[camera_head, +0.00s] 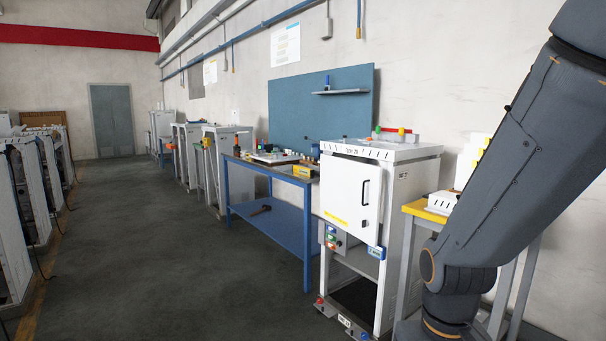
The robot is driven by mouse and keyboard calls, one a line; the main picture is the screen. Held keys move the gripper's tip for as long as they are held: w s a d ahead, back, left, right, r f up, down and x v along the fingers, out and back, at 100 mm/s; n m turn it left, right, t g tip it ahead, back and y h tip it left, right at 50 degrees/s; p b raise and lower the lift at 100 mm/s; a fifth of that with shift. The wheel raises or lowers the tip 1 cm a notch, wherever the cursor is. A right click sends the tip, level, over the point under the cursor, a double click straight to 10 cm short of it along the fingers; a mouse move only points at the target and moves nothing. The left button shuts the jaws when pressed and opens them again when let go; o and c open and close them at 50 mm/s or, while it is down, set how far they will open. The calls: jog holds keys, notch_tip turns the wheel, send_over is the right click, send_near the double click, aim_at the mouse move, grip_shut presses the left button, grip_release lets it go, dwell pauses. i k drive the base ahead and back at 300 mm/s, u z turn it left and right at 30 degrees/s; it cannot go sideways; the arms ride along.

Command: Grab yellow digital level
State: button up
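A small yellow box-like thing (303,171) sits at the near right end of the blue workbench (262,167). It looks like the yellow digital level, but it is too small to be sure. It lies just left of the white cabinet (352,190). My gripper is not in view. Only links of my arm show, large at the right edge, well apart from the yellow thing.
The workbench also holds several small tools and has a lower shelf (268,228). A yellow-topped stand (423,211) is right of the cabinet, partly behind my arm. Grey floor (150,270) is clear in front, with white frames (22,210) at left.

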aim_at(305, 172)
jog(key=u, duration=0.45)
jog(key=k, duration=0.55)
jog(key=u, duration=0.85)
jog(key=i, duration=4.25)
jog(key=z, duration=0.35)
jog(key=i, duration=1.55)
jog(key=z, duration=1.2)
jog(key=i, duration=0.95)
jog(key=z, duration=1.75)
jog(key=i, duration=1.3)
jog(key=z, duration=0.25)
